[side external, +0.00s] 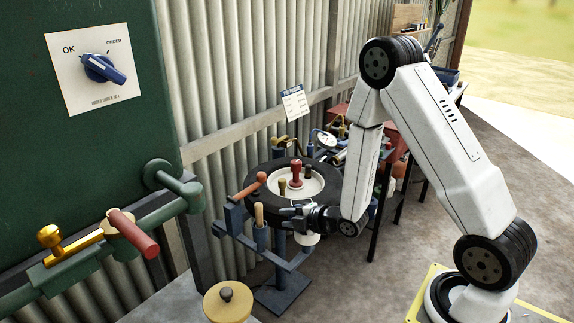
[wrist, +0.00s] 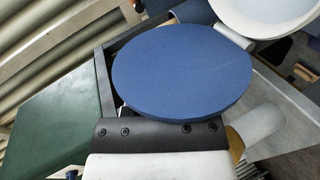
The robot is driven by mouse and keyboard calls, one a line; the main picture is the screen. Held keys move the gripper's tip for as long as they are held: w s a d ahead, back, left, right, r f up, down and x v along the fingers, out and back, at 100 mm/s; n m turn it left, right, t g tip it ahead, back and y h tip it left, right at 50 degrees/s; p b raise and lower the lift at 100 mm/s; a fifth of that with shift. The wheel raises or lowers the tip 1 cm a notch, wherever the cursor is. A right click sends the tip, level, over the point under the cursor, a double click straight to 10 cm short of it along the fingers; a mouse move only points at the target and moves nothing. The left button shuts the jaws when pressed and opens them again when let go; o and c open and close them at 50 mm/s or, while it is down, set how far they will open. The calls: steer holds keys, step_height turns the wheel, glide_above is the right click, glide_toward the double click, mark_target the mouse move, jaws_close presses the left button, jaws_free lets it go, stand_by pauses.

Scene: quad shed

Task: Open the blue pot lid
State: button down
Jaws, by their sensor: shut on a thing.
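The blue pot lid (wrist: 182,68) is a broad round disc filling the middle of the wrist view, right in front of my gripper (wrist: 160,132). A white round pot (wrist: 265,18) shows beyond it at the top right, its pale inside partly visible. A short white hinge-like piece (wrist: 234,38) sits between lid and pot, and the lid lies off to the side of the opening. My gripper is shut on the lid; the fingertips are mostly hidden behind the disc. In the side view my gripper (side external: 292,211) is low beside the tyre stand, with a white body (side external: 306,238) just below it.
A black tyre (side external: 262,196) on a blue-grey stand (side external: 281,287) is close behind my gripper. A yellow knobbed container (side external: 228,303) stands in front. A green cabinet (side external: 100,150) with pipes is at left, and a cluttered bench is behind my arm. Floor at lower middle is clear.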

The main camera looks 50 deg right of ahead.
steer(key=shift+a+f+n+h, duration=0.35)
steer(key=shift+a+n+h, duration=0.2)
steer(key=shift+n, duration=0.2)
steer(key=shift+a+f+n+h, duration=0.3)
steer(key=shift+a+n+h, duration=0.2)
steer(key=shift+n, duration=0.25)
steer(key=shift+d, duration=0.1)
steer(key=shift+c, duration=2.1)
jaws_free()
steer(key=shift+r, duration=0.1)
